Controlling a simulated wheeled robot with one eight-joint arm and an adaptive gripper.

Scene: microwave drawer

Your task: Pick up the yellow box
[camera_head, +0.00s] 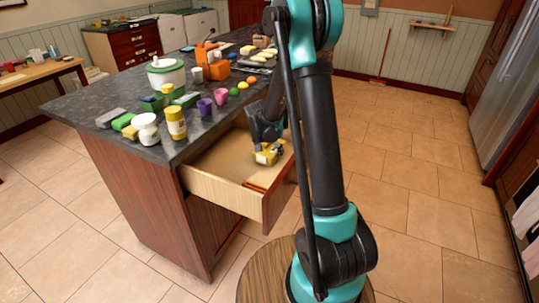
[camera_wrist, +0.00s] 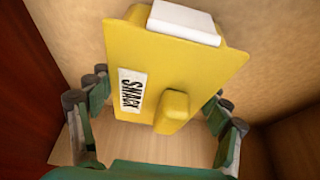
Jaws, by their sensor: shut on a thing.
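The yellow box (camera_wrist: 190,65) fills the middle of the wrist view, with a white label reading "SNACK" and a white piece at its top. In the head view the yellow box (camera_head: 268,154) shows low in the open drawer (camera_head: 222,191), partly covered by my gripper. My gripper (camera_head: 267,142) reaches down into the drawer from above. In the wrist view my gripper (camera_wrist: 155,125) has a finger on either side of the box and is shut on it. I cannot tell whether the box touches the drawer floor.
Tiled floor is open to the right.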

